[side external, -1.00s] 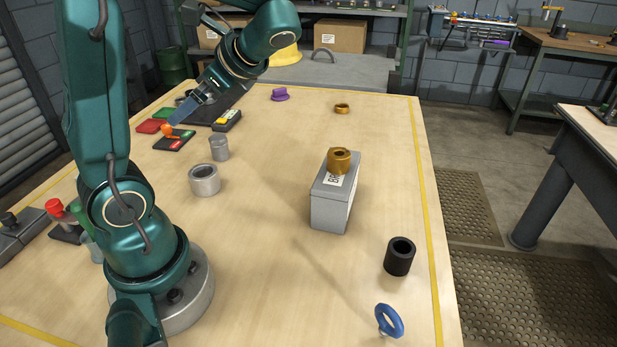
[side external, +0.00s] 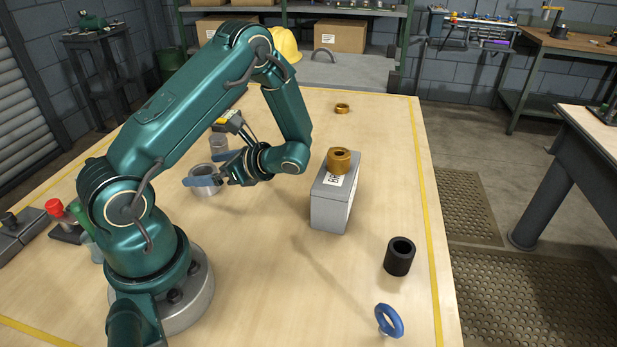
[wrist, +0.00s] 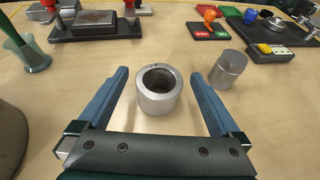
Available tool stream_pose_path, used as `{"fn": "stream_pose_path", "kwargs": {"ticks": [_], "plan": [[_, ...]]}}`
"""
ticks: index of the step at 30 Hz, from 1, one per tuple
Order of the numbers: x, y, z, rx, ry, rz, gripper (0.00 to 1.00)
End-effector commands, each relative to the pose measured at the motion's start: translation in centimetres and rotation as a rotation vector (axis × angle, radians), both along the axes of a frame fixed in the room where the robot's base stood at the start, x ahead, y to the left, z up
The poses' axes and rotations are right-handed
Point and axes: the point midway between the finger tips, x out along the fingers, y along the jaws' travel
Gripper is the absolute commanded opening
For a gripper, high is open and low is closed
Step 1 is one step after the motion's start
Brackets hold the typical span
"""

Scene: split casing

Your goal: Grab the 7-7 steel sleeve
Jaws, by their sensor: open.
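The steel sleeve (wrist: 157,104), a short grey ring with a wide bore, stands upright on the table. Faint marks show on its rim in the wrist view, too small to read. My gripper (wrist: 159,73) is open, its two blue fingers on either side of the sleeve in that view with a gap on both sides. In the side view one finger of my gripper (side external: 213,168) partly covers the sleeve (side external: 205,191). I cannot tell whether the fingertips are above the sleeve or down around it.
A grey cylinder (wrist: 228,70) stands close to the right of the sleeve in the wrist view. The table between is clear.

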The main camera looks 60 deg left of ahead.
Motion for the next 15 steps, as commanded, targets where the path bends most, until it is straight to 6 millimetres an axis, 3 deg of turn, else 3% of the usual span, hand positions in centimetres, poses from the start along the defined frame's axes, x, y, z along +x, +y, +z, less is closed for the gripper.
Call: {"fn": "stream_pose_path", "kwargs": {"ticks": [5,15], "plan": [[-0.3,0.3,-1.0,0.0,0.0,0.002,1.0],[-2.3,3.4,-2.4,-0.001,0.001,0.004,1.0]]}}
